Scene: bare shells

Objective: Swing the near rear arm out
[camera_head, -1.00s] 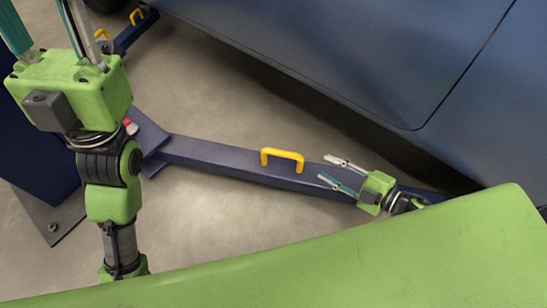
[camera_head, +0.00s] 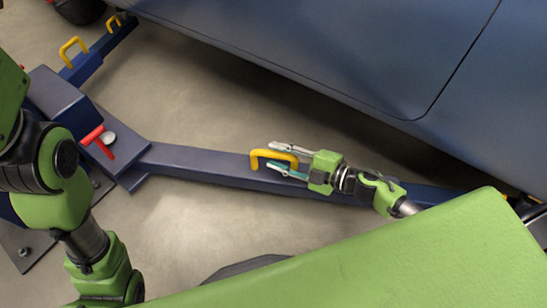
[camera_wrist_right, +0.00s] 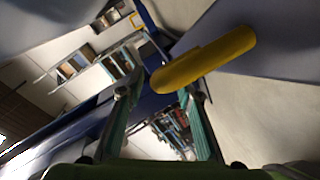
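The near blue lift arm (camera_head: 195,161) runs from the post base on the left, beneath the car's side, to the right. A yellow handle (camera_head: 256,156) stands on top of it. My right gripper (camera_head: 274,157) reaches in from the right, with its two fingers apart on either side of the handle. In the right wrist view the yellow handle (camera_wrist_right: 205,60) lies at the tips of the open fingers, which do not look closed on it. The arm's far right end is partly hidden behind my own arm. My left gripper is outside the head view; only left arm links show.
A blue car body (camera_head: 350,50) overhangs the arm. A red lever (camera_head: 92,136) sits by the arm's pivot. Another blue arm with yellow handles (camera_head: 73,46) lies at the upper left. Bare floor (camera_head: 180,90) lies between the two arms.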

